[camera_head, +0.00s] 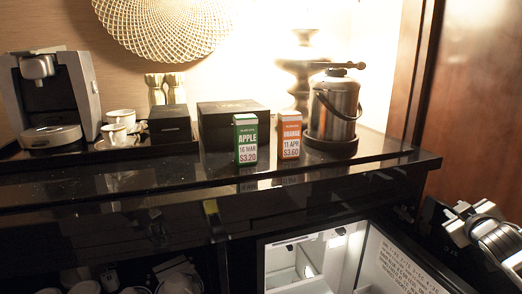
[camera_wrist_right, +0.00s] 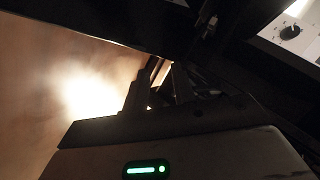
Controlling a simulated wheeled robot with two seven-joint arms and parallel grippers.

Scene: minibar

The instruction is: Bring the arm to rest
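My right gripper (camera_head: 436,222) is at the right edge of the head view, in front of the counter's right end and beside the open fridge door. Its dark fingers blend into the dark cabinet. In the right wrist view its fingers (camera_wrist_right: 158,92) are dim, with a thin bright gap between them, and no held object shows. How far apart they are is unclear. My left arm and gripper are not in view.
The minibar fridge (camera_head: 290,283) is open, its door (camera_head: 395,268) near my right gripper. The black counter (camera_head: 375,158) holds a green apple carton (camera_head: 245,140), an orange carton (camera_head: 289,136), an ice bucket (camera_head: 335,108) and a coffee machine (camera_head: 84,90). A wooden panel (camera_head: 470,100) stands right.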

